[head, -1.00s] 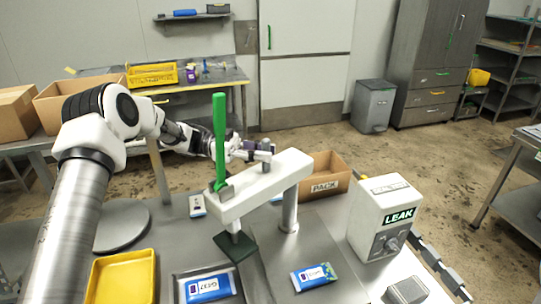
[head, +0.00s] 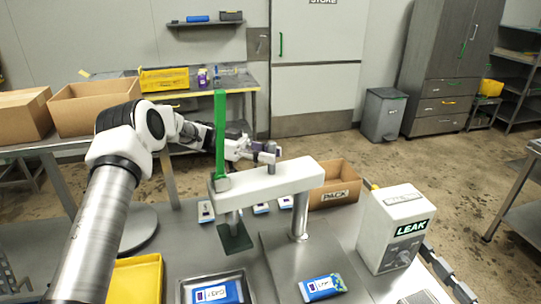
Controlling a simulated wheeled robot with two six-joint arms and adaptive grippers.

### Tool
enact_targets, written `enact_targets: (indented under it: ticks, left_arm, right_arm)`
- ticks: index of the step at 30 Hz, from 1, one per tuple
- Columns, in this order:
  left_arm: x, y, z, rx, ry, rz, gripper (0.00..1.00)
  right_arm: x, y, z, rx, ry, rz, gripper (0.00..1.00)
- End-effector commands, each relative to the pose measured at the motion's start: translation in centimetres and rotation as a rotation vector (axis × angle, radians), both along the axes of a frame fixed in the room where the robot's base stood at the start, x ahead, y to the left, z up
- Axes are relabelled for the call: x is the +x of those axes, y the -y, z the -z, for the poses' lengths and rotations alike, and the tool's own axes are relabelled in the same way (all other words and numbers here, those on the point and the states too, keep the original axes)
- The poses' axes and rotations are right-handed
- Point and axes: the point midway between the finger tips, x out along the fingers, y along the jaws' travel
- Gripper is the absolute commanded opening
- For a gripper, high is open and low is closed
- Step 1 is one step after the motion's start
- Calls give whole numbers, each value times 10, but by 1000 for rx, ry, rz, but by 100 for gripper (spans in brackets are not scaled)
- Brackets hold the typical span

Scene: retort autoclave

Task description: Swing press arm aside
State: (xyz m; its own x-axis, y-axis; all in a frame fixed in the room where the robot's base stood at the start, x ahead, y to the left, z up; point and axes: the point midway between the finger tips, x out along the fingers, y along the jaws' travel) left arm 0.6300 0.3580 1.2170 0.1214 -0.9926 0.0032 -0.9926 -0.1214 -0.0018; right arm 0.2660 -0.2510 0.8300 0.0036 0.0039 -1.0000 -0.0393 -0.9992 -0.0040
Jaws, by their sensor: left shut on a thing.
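The press arm (head: 282,181) is a white horizontal beam on a grey upright post (head: 300,215) standing on the metal bench. A tall green lever (head: 220,135) rises from its left end, and a dark square pad (head: 235,238) hangs below that end. My left gripper (head: 268,153) reaches in from the left behind the beam. It is shut on the short grey peg (head: 271,163) on top of the beam. The pad hangs behind a metal tray (head: 182,289) with a blue packet in it. My right gripper is not in view.
A white LEAK box (head: 392,235) stands right of the post. A PACK carton (head: 345,183) and several small packets lie behind the beam. A blue packet (head: 322,287) lies in front of the post. A yellow tray (head: 138,280) is at left front.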

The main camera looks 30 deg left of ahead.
Motion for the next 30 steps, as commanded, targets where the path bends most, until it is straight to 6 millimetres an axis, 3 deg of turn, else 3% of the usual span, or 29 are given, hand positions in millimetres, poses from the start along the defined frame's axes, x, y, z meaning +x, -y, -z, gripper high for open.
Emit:
enact_targets:
  ticks: [12, 13, 15, 24, 30]
  left_arm:
    - [2, 0, -4, 0, 10, 1, 0]
    - [2, 0, -4, 0, 10, 1, 30]
    - [2, 0, -4, 0, 9, 1, 46]
    - [1, -3, -2, -1, 4, 3, 46]
    - [0, -35, 0, 4, 5, 1, 46]
  right_arm:
    - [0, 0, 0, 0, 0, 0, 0]
    - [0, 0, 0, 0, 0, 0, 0]
    - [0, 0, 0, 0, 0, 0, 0]
    - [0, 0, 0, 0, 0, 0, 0]
    - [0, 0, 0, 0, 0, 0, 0]
